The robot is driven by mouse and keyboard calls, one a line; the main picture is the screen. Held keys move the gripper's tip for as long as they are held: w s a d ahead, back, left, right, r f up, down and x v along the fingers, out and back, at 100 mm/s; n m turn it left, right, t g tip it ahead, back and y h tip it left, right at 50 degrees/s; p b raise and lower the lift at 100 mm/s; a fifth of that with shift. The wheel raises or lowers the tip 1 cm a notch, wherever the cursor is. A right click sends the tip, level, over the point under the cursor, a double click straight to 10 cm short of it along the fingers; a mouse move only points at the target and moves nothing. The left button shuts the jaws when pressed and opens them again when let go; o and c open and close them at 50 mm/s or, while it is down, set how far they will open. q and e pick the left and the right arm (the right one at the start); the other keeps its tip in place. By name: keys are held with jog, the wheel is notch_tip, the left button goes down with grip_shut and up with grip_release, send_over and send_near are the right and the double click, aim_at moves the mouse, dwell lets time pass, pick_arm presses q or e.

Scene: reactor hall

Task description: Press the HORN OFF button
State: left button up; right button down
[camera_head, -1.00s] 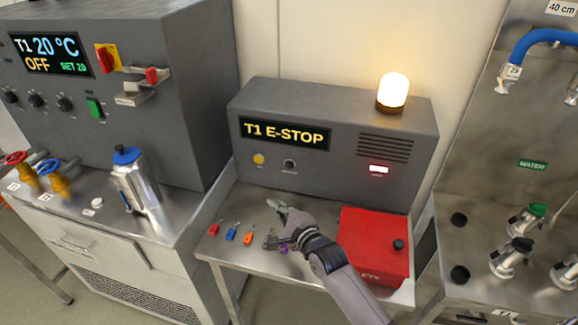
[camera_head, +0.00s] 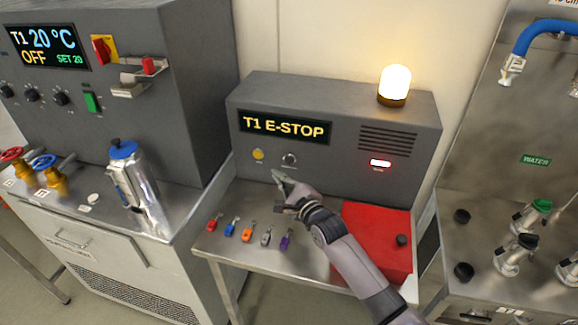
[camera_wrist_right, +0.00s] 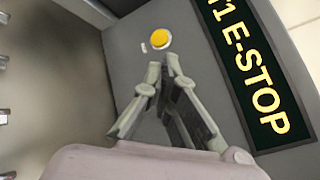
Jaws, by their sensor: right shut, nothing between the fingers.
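A grey panel box (camera_head: 345,175) with a "T1 E-STOP" display (camera_head: 285,128) stands on a steel table. On its front is a round yellow button (camera_head: 258,154), with a small label too blurred to read. The button also shows in the wrist view (camera_wrist_right: 159,38), just beyond the fingertips. A dark round knob or button (camera_head: 289,159) sits to its right; its label is unreadable too. My right gripper (camera_head: 277,176) is shut and empty, apart from the panel as far as I can tell, below and right of the yellow button. In the wrist view its fingertips (camera_wrist_right: 164,63) point toward that button.
Several coloured tags or padlocks (camera_head: 247,231) lie on the table. A red box (camera_head: 375,238) sits beside my right forearm. A grey cabinet stands at left, with a steel flask (camera_head: 130,180) in front.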

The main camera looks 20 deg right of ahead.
aim_at(289, 160)
pick_arm(q)
jog(key=shift+f+b, duration=1)
jog(key=shift+f, duration=0.4)
pick_arm(e)
jog(key=shift+w+d, duration=0.65)
jog(key=shift+w, duration=0.3)
jog(key=shift+w+d, duration=0.6)
jog(key=shift+w, duration=0.3)
pick_arm(q)
jog(key=shift+f, duration=0.15)
pick_arm(e)
jog(key=shift+w+d, duration=0.25)
jog(key=shift+w, duration=0.1)
pick_arm(q)
jog(key=shift+f+b, duration=0.25)
jog(key=shift+b, duration=0.15)
pick_arm(e)
jog(key=shift+w+d, duration=0.25)
jog(key=shift+w, duration=0.05)
pick_arm(q)
jog(key=shift+r+p, duration=0.8)
pick_arm(e)
jog(key=shift+s+a, duration=0.45)
jog(key=shift+s, duration=0.25)
